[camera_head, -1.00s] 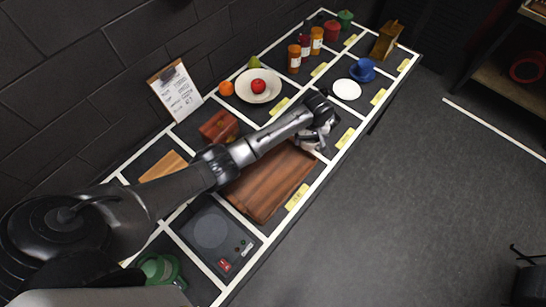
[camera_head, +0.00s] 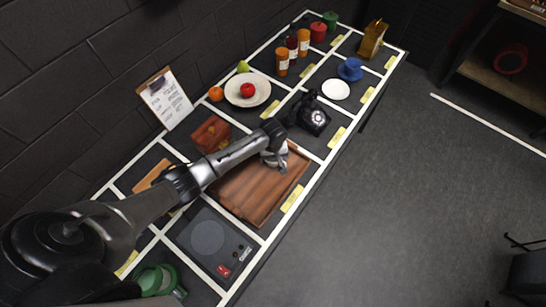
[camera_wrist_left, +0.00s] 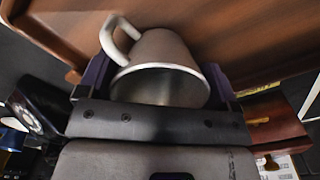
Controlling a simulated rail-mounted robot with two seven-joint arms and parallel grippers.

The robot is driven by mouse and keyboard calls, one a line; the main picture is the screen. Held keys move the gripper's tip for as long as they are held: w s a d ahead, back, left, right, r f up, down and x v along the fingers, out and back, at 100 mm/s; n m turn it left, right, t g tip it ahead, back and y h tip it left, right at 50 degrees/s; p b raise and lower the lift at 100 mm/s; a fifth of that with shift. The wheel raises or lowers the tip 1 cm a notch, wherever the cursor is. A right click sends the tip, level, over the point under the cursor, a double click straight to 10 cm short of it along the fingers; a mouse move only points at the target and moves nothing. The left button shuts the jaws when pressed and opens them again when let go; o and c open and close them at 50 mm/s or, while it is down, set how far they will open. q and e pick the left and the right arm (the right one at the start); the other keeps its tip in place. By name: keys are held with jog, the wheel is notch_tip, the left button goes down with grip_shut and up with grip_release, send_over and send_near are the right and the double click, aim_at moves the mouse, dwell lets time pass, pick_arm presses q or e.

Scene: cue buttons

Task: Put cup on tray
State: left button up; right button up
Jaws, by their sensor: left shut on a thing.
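The cup (camera_wrist_left: 165,50) is pale grey-white with a loop handle at its upper left in the left wrist view. My left gripper (camera_wrist_left: 163,82) is shut on it, with a finger on either side and the rim towards the camera. In the head view my left gripper (camera_head: 274,160) is over the upper right end of the brown wooden tray (camera_head: 248,190). The tray's wood also shows behind the cup in the left wrist view (camera_wrist_left: 265,30). I cannot tell whether the cup touches the tray. My right gripper is not in view.
A black telephone (camera_head: 312,115) stands just beyond the tray. A brown box (camera_head: 211,133) is at the tray's upper left. A scale-like device (camera_head: 210,238) lies at its lower left. The tray's lower part is clear.

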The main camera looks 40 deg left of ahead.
pick_arm(q)
jog(key=shift+f, duration=0.3)
jog(key=shift+f, duration=0.15)
jog(key=o, duration=0.8)
jog(key=shift+r, duration=0.45)
jog(key=shift+r+p, duration=0.95)
jog(key=shift+r, duration=4.8)
